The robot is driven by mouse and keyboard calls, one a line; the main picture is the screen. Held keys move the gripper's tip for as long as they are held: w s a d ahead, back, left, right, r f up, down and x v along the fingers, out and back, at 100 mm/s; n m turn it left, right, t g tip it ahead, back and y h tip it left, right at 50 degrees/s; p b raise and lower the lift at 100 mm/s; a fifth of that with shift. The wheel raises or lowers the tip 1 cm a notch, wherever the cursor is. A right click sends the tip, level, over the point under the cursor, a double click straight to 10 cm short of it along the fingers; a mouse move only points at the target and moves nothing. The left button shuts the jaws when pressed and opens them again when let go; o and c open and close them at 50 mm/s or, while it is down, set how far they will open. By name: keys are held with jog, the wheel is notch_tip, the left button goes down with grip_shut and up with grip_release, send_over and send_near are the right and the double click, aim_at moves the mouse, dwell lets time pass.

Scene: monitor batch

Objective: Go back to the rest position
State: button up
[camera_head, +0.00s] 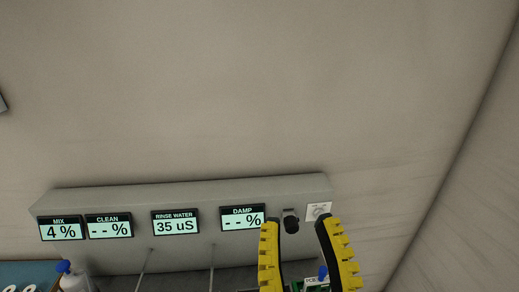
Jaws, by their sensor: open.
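My gripper (298,222) is at the bottom right of the head view. Its two yellow ribbed fingers point upward and stand apart, with nothing held between their tips. The fingers show in front of a grey wall-mounted ledge (180,195). The rest of my arm is out of the frame.
The ledge carries displays: MIX (61,228) 4 %, CLEAN (109,226) blank, RINSE WATER (175,222) 35 uS, DAMP (242,217) blank. A black knob (291,222) and white socket (318,211) sit near the fingers. A blue-capped white bottle (72,279) stands lower left.

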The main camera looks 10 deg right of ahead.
notch_tip(320, 180, up, 27)
jog(key=p, duration=2.4)
jog(key=shift+f, duration=0.1)
jog(key=shift+c, duration=0.2)
